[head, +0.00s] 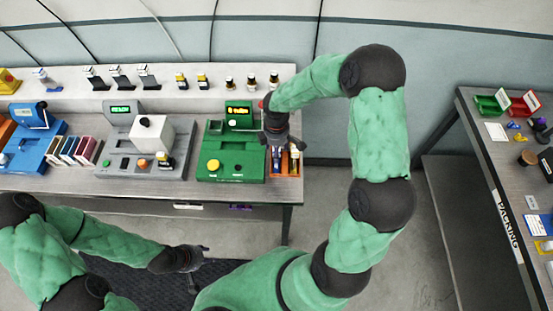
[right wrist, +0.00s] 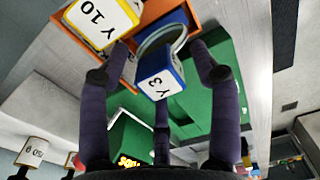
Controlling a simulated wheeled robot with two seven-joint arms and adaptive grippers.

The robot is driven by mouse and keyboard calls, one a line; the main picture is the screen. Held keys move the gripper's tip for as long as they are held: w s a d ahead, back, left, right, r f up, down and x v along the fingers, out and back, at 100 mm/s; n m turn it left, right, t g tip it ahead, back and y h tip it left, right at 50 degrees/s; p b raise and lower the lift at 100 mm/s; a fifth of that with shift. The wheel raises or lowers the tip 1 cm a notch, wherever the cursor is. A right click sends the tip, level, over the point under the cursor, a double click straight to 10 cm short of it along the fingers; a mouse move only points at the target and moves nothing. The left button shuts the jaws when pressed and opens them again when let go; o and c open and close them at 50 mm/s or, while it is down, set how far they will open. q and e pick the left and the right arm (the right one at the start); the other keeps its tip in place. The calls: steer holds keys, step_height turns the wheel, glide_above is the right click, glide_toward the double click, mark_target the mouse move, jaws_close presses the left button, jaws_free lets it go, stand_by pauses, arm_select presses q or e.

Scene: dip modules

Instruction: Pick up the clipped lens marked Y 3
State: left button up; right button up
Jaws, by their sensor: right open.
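The clipped lens marked Y 3 (right wrist: 160,80) shows in the right wrist view as a blue-edged block with a white label and a round glass ring behind it. It lies between the spread fingers of my right gripper (right wrist: 160,55), which is open. A yellow-edged block marked Y 10 (right wrist: 100,20) is beside it, close to the left finger. In the head view my right gripper (head: 277,138) is over the orange holder (head: 285,173) at the bench's right end and hides part of it. My left gripper (head: 194,262) is open and empty, in front of the bench.
A green device (head: 230,160) with a yellow knob stands just left of the orange holder. A grey device (head: 135,160) and a blue one (head: 35,150) stand further left. Small bottles line the back shelf (head: 215,95). A packing table (head: 500,180) is at the right.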

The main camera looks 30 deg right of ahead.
steer(key=c, duration=1.3)
jaws_close()
steer(key=shift+r, duration=0.2)
